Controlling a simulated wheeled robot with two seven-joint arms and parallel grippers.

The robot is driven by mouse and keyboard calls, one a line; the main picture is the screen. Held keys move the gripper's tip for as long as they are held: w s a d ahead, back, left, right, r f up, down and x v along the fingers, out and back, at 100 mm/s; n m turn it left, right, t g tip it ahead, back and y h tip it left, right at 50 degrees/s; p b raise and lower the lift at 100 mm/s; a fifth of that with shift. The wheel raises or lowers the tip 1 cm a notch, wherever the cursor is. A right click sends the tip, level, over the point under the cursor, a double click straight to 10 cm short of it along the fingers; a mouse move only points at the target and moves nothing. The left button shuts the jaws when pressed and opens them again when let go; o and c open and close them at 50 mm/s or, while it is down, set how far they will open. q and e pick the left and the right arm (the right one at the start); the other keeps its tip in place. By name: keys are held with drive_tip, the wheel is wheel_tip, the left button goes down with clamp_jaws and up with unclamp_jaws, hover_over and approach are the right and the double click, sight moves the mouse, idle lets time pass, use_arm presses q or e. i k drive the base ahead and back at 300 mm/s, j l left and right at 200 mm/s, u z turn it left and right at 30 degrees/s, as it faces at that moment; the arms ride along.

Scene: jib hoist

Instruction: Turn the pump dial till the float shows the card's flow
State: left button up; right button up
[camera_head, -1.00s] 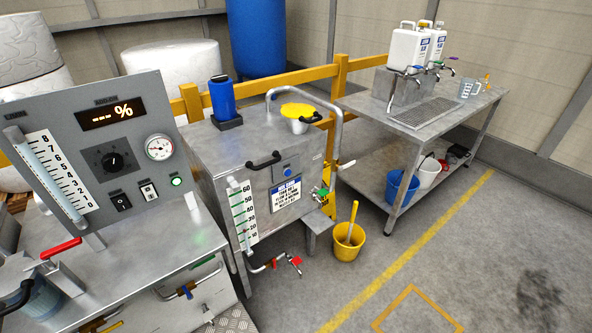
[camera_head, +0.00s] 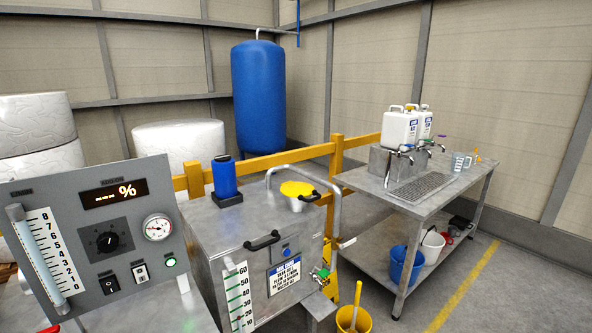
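The pump dial (camera_head: 107,241) is a black knob on a dark square plate on the grey control panel (camera_head: 75,200) at the left. The flow tube (camera_head: 37,254) with a white scale from 0 to 8 stands at the panel's left side; I cannot make out the float's height. The display (camera_head: 114,194) shows dashes and a percent sign. A white card (camera_head: 285,274) with a blue heading is on the front of the steel tank (camera_head: 232,243); its text is too small to read surely. Neither of my grippers is in view.
A round gauge (camera_head: 157,227), two black switches and a lit green lamp (camera_head: 170,262) are on the panel. A yellow rail (camera_head: 270,160) runs behind the tank. A steel bench (camera_head: 360,181) with white jugs stands right. Floor at lower right is clear.

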sight(106, 242)
drive_tip(key=u, duration=1.1)
